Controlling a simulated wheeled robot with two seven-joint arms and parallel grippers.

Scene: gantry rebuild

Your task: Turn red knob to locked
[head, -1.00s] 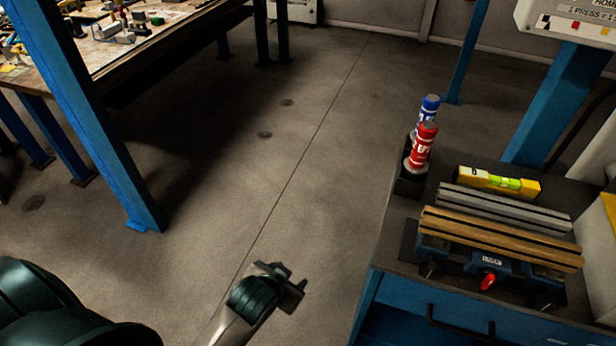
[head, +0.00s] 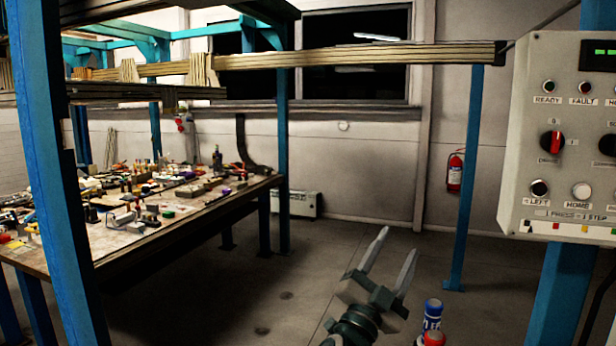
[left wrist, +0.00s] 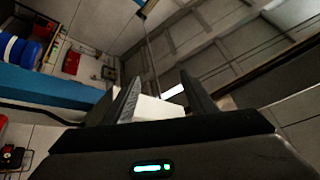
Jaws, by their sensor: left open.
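A red-barred knob (head: 551,143), its label apparently DRIVE, is on the grey control panel (head: 518,190) at the right of the head view. Its bar looks upright, towards the 0 mark; an I mark is at its right. The red knob on the bench vise is out of view now. My left gripper (head: 397,242) is raised at the lower middle of the head view, left of and below the panel. It is open and empty, and both fingers also show in the left wrist view (left wrist: 163,92). My right gripper is not in view.
A blue post (head: 566,290) carries the panel. A cluttered workbench (head: 150,238) stands left. A fire extinguisher (head: 454,172) hangs on the back wall.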

